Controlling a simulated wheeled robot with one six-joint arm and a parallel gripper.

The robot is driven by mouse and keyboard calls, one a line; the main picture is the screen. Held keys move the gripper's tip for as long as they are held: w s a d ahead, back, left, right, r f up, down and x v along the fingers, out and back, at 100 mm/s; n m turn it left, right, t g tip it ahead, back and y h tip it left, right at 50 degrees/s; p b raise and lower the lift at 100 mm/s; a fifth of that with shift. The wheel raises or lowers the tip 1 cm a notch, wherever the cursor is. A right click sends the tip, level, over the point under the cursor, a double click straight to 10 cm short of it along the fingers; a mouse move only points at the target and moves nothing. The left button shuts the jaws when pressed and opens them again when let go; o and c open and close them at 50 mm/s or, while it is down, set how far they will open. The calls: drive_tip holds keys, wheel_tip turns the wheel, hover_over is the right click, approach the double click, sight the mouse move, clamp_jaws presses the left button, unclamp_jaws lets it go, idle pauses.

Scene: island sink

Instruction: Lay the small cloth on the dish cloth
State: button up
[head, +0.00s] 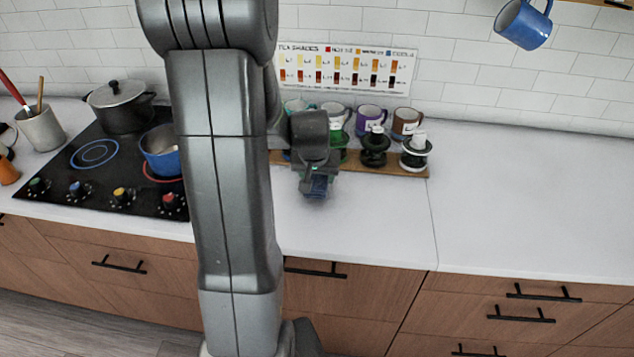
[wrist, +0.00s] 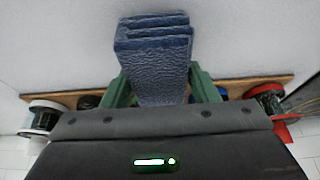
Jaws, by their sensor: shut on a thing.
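My gripper (head: 316,176) hangs over the white counter, in front of the wooden rack. It is shut on a blue folded cloth, the small cloth (head: 318,188). In the wrist view the small cloth (wrist: 153,50) sticks out beyond the green fingers of my gripper (wrist: 160,88), folded in layers at its far end. Whether it touches the counter I cannot tell. I cannot make out a dish cloth in either view.
A wooden rack (head: 400,171) with spools and several mugs stands at the back wall. On the left is a black stove (head: 110,180) with a grey pot (head: 121,112) and a blue pan (head: 160,160). The counter (head: 530,200) at the right is clear.

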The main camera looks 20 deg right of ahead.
drive_tip(key=shift+f, duration=1.35)
drive_tip(key=shift+f+b, duration=0.3)
drive_tip(key=o, duration=1.1)
drive_tip(key=shift+c, duration=0.2)
drive_tip(key=shift+r+p, duration=0.2)
drive_tip(key=shift+p, duration=0.2)
